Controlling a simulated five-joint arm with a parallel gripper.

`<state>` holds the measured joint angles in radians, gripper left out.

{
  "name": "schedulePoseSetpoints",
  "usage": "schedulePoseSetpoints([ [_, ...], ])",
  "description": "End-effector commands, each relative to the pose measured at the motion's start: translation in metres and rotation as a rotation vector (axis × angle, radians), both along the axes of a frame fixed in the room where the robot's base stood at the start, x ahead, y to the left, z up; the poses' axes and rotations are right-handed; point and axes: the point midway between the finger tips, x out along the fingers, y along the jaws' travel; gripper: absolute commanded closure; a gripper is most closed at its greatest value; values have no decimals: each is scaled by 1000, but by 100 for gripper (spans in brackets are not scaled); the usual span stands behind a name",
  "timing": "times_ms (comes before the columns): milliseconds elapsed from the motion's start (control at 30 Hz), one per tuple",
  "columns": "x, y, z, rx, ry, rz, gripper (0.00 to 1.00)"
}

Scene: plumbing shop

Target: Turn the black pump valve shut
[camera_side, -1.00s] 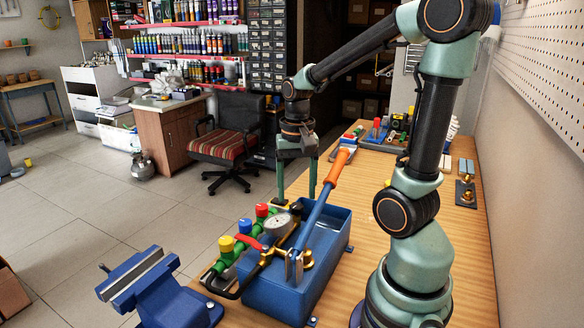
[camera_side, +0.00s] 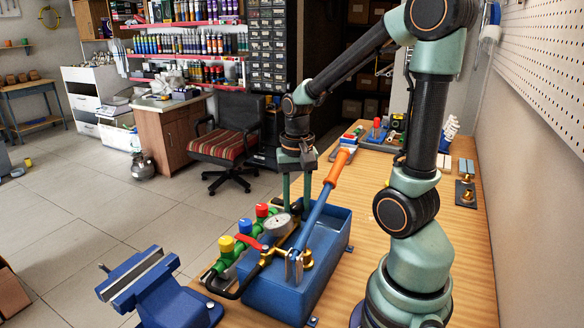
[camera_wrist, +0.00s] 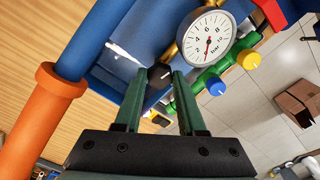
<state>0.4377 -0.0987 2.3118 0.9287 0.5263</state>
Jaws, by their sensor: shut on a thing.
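The blue pump tank (camera_side: 275,296) stands on the bench with a blue lever that ends in an orange grip (camera_side: 337,167). The black pump valve (camera_wrist: 160,76) is a small dark knob with a pale mark, low between my fingertips in the wrist view. My gripper (camera_side: 296,204) reaches down over the pump's far side, behind the gauge and lever. In the wrist view my gripper (camera_wrist: 158,74) has its green fingers on either side of the knob, shut on it. The pressure gauge (camera_side: 277,224) sits just in front; its wrist view face (camera_wrist: 208,40) has a red needle near the low end.
A red lever handle (camera_side: 250,243) and a green manifold with red, blue and yellow caps (camera_side: 227,243) lie left of the tank. A blue vise (camera_side: 160,288) stands at the front left.

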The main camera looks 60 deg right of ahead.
Motion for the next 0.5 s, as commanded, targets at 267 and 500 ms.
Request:
schedulePoseSetpoints([
  [267,0,0,1,0,0,-95,100],
  [500,0,0,1,0,0,-284,100],
])
